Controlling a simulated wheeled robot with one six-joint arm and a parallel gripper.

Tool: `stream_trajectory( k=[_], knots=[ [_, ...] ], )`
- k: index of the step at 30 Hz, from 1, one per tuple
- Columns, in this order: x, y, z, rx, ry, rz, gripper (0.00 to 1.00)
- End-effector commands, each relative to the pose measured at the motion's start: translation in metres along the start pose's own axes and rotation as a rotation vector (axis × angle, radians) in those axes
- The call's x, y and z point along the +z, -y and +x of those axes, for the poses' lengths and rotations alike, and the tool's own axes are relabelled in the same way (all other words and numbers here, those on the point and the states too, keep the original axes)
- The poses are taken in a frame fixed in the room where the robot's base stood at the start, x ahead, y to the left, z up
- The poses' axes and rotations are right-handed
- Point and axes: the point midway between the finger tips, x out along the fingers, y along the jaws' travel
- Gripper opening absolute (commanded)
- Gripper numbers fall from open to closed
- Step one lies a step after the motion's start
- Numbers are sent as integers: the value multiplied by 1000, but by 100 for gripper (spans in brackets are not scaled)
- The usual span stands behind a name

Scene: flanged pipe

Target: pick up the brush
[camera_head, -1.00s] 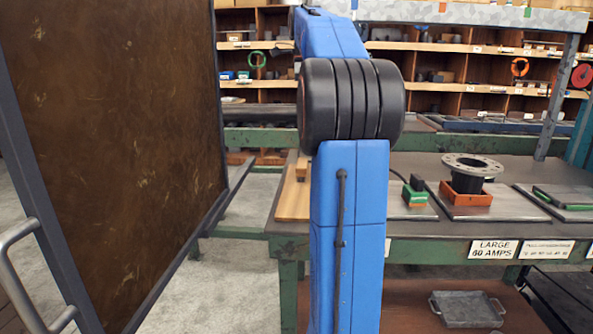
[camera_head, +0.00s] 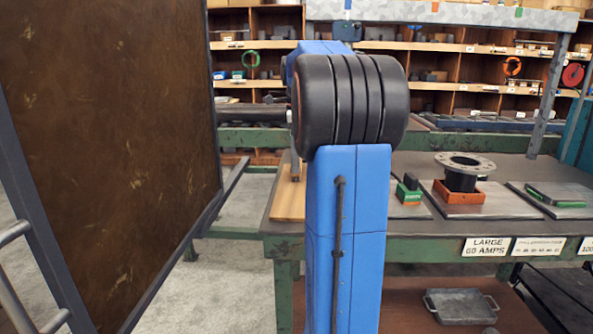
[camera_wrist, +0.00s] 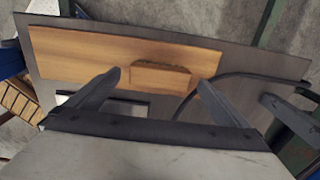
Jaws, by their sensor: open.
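I cannot make out bristles. My gripper (camera_wrist: 159,80) is open, with one fingertip to the left of the piece and the other to its right. It appears above the piece, and I see no contact. In the head view my arm hides most of this spot. Only part of the board (camera_head: 288,205) shows there, left of the arm.
On the workbench (camera_head: 425,229), to the right, stand a black flanged pipe in an orange holder (camera_head: 462,180), a green-and-black block (camera_head: 408,191) and metal plates. A black cable (camera_wrist: 235,76) curves near the right finger. A large brown panel (camera_head: 110,130) stands at left.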

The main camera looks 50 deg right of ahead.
Motion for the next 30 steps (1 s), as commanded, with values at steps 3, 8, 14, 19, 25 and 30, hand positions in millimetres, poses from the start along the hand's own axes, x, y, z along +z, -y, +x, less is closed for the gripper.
stream_trajectory(
  k=[3, 8, 14, 19, 25, 30],
  knots=[
    [1, 0, 16, 2, 0, 0, 100],
    [1, 0, 25, 1, 0, 0, 100],
    [1, 0, 26, 0, 0, 0, 100],
    [1, 0, 26, 0, 0, 0, 64],
    [1, 0, 26, 0, 0, 0, 53],
    [1, 0, 22, 0, 0, 0, 53]
  ],
)
